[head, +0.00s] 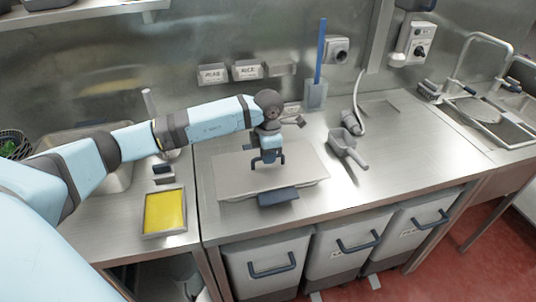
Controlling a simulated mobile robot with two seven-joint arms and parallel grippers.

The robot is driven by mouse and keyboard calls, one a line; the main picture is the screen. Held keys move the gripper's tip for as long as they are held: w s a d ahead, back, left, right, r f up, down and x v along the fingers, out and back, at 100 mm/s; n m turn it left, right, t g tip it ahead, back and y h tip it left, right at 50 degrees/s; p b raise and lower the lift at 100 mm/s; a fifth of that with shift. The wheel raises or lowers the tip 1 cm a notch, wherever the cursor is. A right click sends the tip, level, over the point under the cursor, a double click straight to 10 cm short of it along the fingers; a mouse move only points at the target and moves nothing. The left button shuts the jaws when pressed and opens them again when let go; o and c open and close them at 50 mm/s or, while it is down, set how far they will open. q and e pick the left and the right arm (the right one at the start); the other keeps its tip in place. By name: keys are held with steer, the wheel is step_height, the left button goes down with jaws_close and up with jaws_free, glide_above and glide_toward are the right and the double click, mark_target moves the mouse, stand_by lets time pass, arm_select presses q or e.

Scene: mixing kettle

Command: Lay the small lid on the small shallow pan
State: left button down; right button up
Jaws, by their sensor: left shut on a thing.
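My left gripper (268,161) points down over a wide pale grey plate on the middle of the steel worktop. It is shut on what appears to be the small lid, whose outline I cannot separate from the pale plate below. I cannot tell whether the held thing touches the plate. A shallow rectangular pan (165,212) with a grey rim and yellow contents sits at the front left, to the left of the gripper. It looks like the small shallow pan, and no lid covers it. My right gripper is not in view.
The pale plate (232,180) has a dark blue piece (278,197) at its front edge. A grey scoop-like tool (347,147) lies right of it. Bins with blue handles (272,270) stand below. The worktop's right side (415,150) is clear.

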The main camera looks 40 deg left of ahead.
arm_select(q)
steer(key=c, duration=0.6)
jaws_free()
steer(key=shift+r, duration=0.1)
steer(key=shift+r+p, duration=1.85)
steer(key=shift+r, duration=1.55)
